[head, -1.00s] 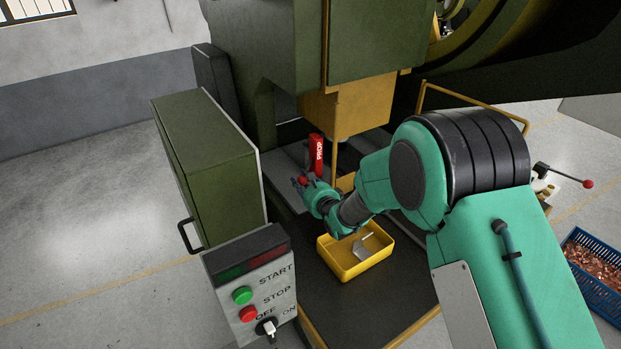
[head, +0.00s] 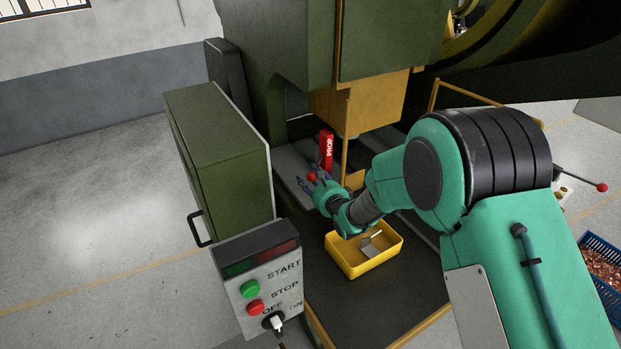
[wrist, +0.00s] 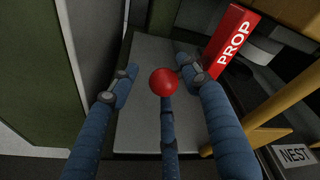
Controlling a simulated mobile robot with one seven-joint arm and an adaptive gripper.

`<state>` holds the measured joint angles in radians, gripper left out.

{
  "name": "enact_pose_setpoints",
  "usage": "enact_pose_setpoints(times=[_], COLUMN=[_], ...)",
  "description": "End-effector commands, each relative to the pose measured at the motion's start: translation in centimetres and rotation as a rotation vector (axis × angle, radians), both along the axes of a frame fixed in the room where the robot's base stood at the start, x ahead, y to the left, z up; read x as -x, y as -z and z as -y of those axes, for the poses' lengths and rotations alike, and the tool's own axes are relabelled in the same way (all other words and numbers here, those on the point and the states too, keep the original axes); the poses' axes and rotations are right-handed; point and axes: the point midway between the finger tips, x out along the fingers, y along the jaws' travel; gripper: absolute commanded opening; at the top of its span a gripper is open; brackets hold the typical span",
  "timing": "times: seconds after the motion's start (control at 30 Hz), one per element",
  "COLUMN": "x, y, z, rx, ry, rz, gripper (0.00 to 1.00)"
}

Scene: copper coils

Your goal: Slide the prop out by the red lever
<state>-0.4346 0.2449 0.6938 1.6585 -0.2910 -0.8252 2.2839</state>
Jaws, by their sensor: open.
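The prop is an upright red block lettered PROP (head: 326,150), standing under the press head; it shows at the upper right of the wrist view (wrist: 232,42). The lever's round red knob (head: 312,176) is to the left of and in front of the prop. My gripper (wrist: 157,68) is open, with blue jointed fingers spread left and right of the knob (wrist: 163,82). A third blue finger lies below the knob in the picture, its tip overlapping it or close to it; I cannot tell if they touch. The lever's shaft is hidden.
A yellow tray (head: 340,262) with a grey metal piece sits on the dark bed below my wrist. A yellow post (head: 345,150) stands right of the prop. A green cabinet (head: 222,160) and a START/STOP panel (head: 262,282) are at left. A NEST label (wrist: 294,155) is at lower right.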

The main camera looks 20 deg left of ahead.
Motion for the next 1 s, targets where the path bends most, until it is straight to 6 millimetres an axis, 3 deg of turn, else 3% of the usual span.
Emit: enact_pose_setpoints(times=[0.7,1.0], x=[6.9,8.6], y=[-2.0,-2.3], z=[5.4,6.6], rx=[0.000,0.000], ry=[0.001,-0.001], rz=[0.001,-0.001], gripper=[0.47,0.47])
